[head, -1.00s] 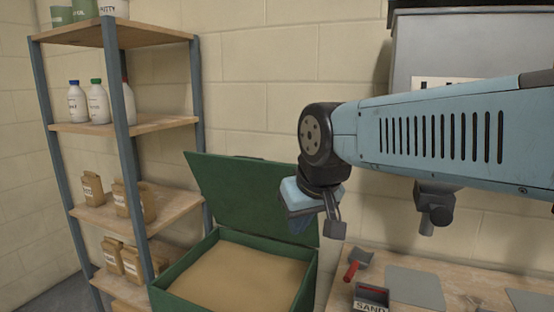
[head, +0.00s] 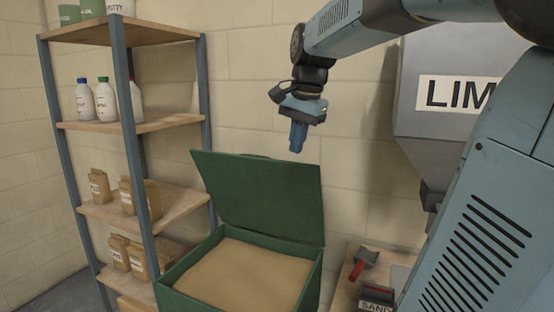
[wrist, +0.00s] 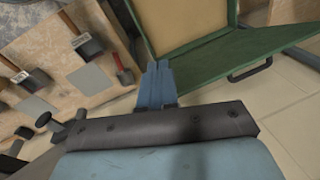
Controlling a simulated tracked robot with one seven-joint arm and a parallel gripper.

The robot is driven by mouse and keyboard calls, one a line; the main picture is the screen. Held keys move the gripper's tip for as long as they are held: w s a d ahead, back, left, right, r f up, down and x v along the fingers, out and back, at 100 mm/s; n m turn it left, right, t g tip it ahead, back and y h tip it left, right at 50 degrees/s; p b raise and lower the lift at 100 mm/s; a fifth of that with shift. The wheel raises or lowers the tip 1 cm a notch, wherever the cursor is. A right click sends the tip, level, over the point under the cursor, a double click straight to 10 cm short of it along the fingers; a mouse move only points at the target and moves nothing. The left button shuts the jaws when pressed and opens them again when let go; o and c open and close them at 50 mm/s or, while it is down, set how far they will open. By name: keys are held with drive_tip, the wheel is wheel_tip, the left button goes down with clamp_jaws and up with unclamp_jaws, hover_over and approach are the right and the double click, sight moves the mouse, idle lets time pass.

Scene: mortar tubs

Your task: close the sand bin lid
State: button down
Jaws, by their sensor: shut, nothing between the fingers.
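The green sand bin (head: 190,260) stands open, full of tan sand. Its green lid (head: 262,195) is raised, leaning back toward the block wall. In the wrist view the lid (wrist: 215,58) is at upper right, with a dark handle (wrist: 250,70) on its outer side, and part of the sand shows beyond. My gripper (head: 297,150) hangs fingers down above the lid's top edge, apart from it as far as I can tell. Its blue fingers (wrist: 158,66) are together and empty in the wrist view.
A shelf rack (head: 128,120) with bottles and paper bags stands left of the bin.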

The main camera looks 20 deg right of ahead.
drive_tip(key=w+d+m+g, duration=0.1)
drive_tip(key=w+d+m, duration=0.35)
drive_tip(key=w, duration=0.25)
drive_tip(key=w+d+r+m+g+y, duration=0.1)
drive_tip(key=w+d+m+g, duration=0.1)
drive_tip(key=w+d+m, duration=0.35)
drive_tip(key=w+d+m+g, duration=0.1)
drive_tip(key=w+d+m, duration=0.2)
drive_tip(key=w+m, duration=0.45)
drive_tip(key=shift+n, duration=0.85)
drive_tip(key=shift+s+a+f, duration=0.4)
drive_tip(key=shift+a+f, duration=0.35)
drive_tip(key=shift+f, duration=1.1)
drive_tip(key=shift+s+a+f, duration=0.45)
drive_tip(key=shift+a+f, duration=0.35)
drive_tip(key=shift+f, duration=1)
drive_tip(key=shift+s+a+f, duration=0.4)
drive_tip(key=shift+a+f, duration=0.35)
drive_tip(key=shift+f, duration=1.1)
